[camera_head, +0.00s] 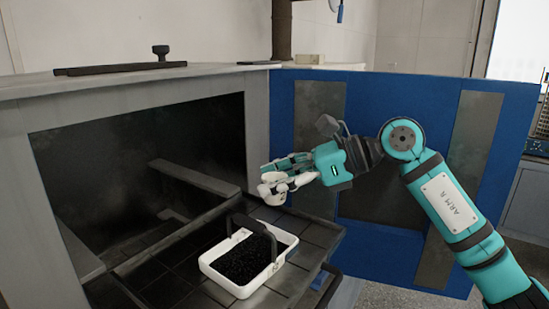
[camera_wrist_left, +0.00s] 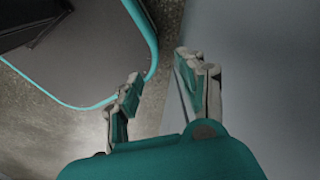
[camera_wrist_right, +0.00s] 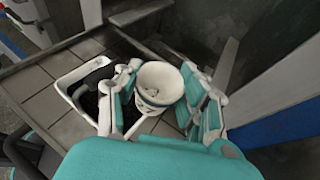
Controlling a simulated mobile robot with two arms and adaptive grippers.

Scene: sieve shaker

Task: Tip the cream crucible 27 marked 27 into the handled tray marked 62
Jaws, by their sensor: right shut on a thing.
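The cream crucible (camera_wrist_right: 158,85) is between the fingers of my right gripper (camera_wrist_right: 160,95), which is shut on it. Its open mouth faces the right wrist camera, and a few pale bits seem to lie inside. In the head view my right gripper (camera_head: 268,180) is above and behind the handled tray (camera_head: 270,274), and its fingers partly hide the crucible. The tray is white, with a dark handle and black granular contents. Its marking is too small to read. My left gripper (camera_wrist_left: 160,85) shows only in the left wrist view, open and empty.
The tray stands on a dark tiled shelf (camera_head: 185,293) before an open grey furnace-like chamber (camera_head: 150,150). A blue door panel (camera_head: 385,90) stands open behind my right arm. In the left wrist view, a pale wall (camera_wrist_left: 265,70) is close beside the left fingers.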

